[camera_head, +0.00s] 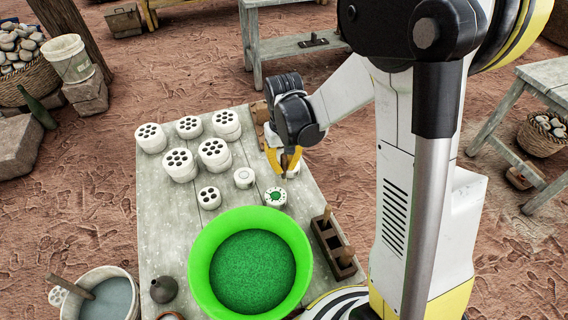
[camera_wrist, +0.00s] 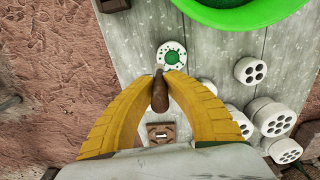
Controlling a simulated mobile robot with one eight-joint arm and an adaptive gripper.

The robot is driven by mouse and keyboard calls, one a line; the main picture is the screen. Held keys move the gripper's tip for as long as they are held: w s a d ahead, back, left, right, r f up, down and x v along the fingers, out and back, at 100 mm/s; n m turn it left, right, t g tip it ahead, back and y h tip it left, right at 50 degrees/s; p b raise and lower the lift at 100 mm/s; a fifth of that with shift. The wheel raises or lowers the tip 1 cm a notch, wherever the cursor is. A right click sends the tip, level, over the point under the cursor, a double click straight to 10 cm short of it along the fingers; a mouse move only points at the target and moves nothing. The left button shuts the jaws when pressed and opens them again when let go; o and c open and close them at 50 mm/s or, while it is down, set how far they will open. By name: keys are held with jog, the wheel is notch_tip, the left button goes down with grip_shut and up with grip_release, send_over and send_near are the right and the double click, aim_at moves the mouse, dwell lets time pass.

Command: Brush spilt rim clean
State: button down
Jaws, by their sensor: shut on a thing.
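A small white round mould (camera_head: 275,197) with green powder in its middle stands on the grey wooden table, and it also shows in the wrist view (camera_wrist: 172,57). Small dark or green marks dot its pale rim. My gripper (camera_wrist: 160,80) is shut on a brown wooden-handled brush (camera_wrist: 160,97). The brush's pale tip points toward the mould's near edge in the wrist view. I cannot tell whether it touches the rim. In the head view my gripper (camera_head: 288,164) hangs just behind the mould.
A bright green basin (camera_head: 202,262) of green powder stands at the table's front. Several white multi-hole cylinders (camera_head: 181,164) stand at the left, and a plain white cylinder (camera_head: 244,177) beside the mould. A dark wooden rack (camera_head: 327,236) lines the right edge.

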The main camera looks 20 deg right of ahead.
aim_at(283, 176)
jog(key=shift+f+b, duration=2.1)
jog(key=shift+f, duration=0.75)
jog(key=shift+w, duration=0.1)
